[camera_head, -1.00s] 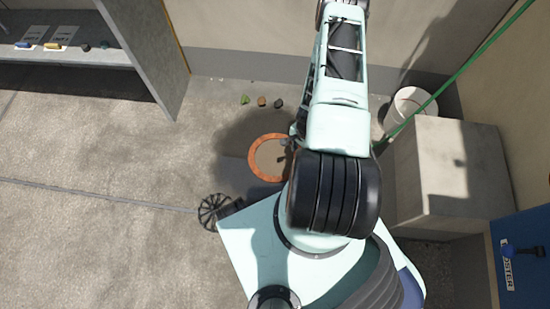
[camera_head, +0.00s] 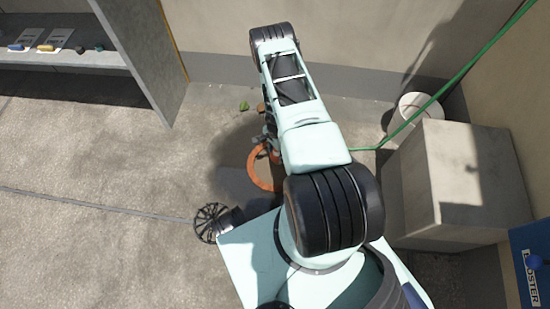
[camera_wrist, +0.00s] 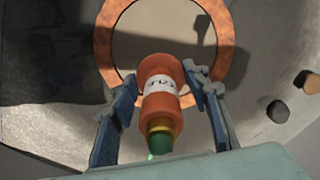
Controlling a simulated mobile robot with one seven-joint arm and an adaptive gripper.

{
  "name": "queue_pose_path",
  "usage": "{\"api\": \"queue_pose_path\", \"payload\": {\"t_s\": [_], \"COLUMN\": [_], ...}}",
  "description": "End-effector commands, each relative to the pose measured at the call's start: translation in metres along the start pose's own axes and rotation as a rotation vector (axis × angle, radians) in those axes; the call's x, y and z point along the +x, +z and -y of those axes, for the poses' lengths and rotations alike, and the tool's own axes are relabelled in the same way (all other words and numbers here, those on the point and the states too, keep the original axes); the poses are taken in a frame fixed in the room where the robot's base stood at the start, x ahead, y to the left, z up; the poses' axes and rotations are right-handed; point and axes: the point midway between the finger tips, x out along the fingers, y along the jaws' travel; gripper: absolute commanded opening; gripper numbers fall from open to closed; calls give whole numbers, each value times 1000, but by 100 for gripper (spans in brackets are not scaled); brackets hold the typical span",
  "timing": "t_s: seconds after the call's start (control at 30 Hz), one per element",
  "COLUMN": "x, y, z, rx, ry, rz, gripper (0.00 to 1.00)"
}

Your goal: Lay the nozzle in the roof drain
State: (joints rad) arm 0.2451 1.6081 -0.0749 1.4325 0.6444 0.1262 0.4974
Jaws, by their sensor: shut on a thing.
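The nozzle (camera_wrist: 160,82) is orange with a white label, a brass collar and a green end. My gripper (camera_wrist: 162,90) is shut on it, one blue-grey finger on each side. A copper-orange ring (camera_wrist: 104,60), which looks like the roof drain's rim, lies on the floor beyond the nozzle in the wrist view. In the head view the ring (camera_head: 252,172) shows left of my arm, partly covered by my gripper (camera_head: 270,142). The nozzle appears held over the ring's near side in the wrist view; its height above it is unclear.
A green hose (camera_head: 430,102) runs from the upper right behind my arm. A concrete block (camera_head: 470,185) and a white bucket (camera_head: 412,105) stand right. Small lumps (camera_wrist: 278,110) lie near the ring. A shelf (camera_head: 70,57) stands upper left. Left floor is clear.

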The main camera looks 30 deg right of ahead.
Motion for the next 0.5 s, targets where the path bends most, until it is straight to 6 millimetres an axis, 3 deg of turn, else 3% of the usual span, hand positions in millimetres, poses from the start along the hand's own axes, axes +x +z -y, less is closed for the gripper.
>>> {"api": "queue_pose_path", "payload": {"t_s": [0.13,0.3,0.5], "x": [13,39,38], "y": [2,2,2], "z": [10,8,9], "rx": [-4,-2,-2], "ry": [-1,0,-1], "rz": [-1,0,0], "gripper": [10,10,10]}}
